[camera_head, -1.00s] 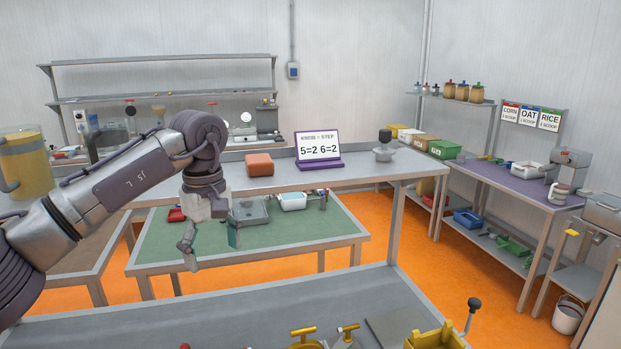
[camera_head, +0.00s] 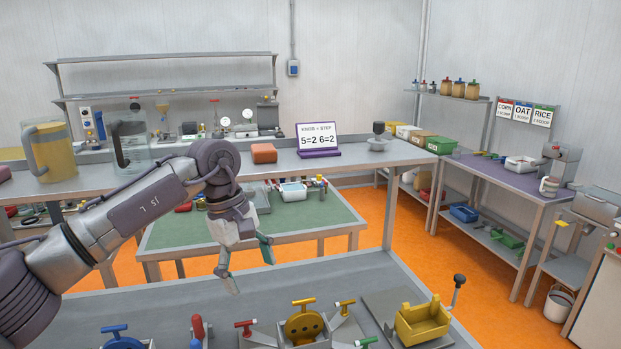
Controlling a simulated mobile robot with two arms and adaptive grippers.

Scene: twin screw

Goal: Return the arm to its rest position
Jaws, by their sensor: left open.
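My left arm reaches in from the left, and my left gripper (camera_head: 250,275) hangs with its fingers pointing down. Its fingers are spread apart with nothing between them. It is in front of the green-topped table and above the far part of the grey bench (camera_head: 200,300). It looks clear of the fixtures along the bench's near edge. My right arm and right gripper are not in view.
The near bench holds a yellow valve-like part (camera_head: 305,325), a blue knob (camera_head: 122,339), red and green handles and a yellow box-shaped fixture (camera_head: 421,322). Behind are a raised shelf with a sign (camera_head: 318,140), a brown block (camera_head: 263,153) and jugs (camera_head: 48,152).

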